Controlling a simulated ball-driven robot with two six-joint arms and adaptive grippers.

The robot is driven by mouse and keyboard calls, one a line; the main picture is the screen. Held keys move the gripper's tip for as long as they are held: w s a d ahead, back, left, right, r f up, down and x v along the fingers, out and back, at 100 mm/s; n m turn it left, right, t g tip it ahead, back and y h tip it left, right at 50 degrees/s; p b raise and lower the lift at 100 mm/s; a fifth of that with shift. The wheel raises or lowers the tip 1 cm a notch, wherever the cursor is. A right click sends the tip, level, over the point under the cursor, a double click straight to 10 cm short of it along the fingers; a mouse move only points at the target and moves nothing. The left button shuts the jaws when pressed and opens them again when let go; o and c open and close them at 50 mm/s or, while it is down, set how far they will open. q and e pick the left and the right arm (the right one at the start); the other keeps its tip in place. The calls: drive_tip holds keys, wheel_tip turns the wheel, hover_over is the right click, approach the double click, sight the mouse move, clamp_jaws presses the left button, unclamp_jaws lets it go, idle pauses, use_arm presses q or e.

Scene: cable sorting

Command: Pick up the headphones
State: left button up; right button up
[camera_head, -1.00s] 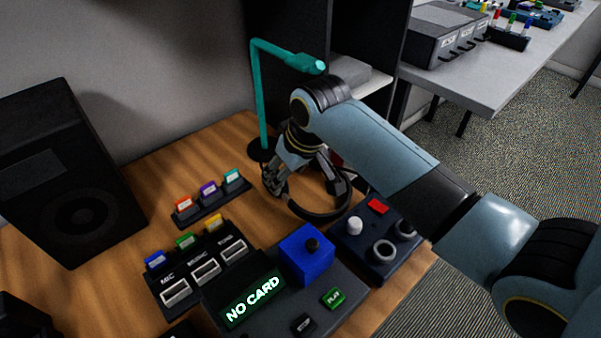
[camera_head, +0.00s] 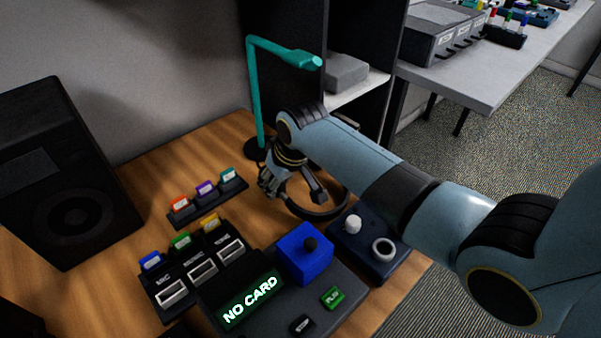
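The headphones (camera_head: 325,213) lie on the wooden desk below the teal stand, with their dark curved band showing. Part of them is hidden behind my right arm and gripper. My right gripper (camera_head: 291,190) is just above the headphones at their left side. Its fingers are spread apart, one to the left and one over the band. I cannot tell whether a finger touches the band. My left gripper is not in view.
A teal stand (camera_head: 256,95) rises behind the gripper. A black speaker (camera_head: 70,185) stands at left. A blue joystick block (camera_head: 304,262), a knob panel (camera_head: 366,262) and card slots (camera_head: 202,268) fill the front. Bare desk (camera_head: 130,235) shows by the speaker.

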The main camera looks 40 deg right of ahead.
clamp_jaws()
drive_tip(key=shift+r, duration=0.1)
drive_tip(key=shift+r, duration=0.25)
wheel_tip(320, 180, up, 4)
drive_tip(key=shift+p, duration=0.35)
drive_tip(key=s+d+r, duration=0.6)
drive_tip(key=d, duration=0.3)
drive_tip(key=shift+s+d+r+p, duration=0.2)
drive_tip(key=shift+s+d+p, duration=0.05)
drive_tip(key=shift+s+p, duration=0.1)
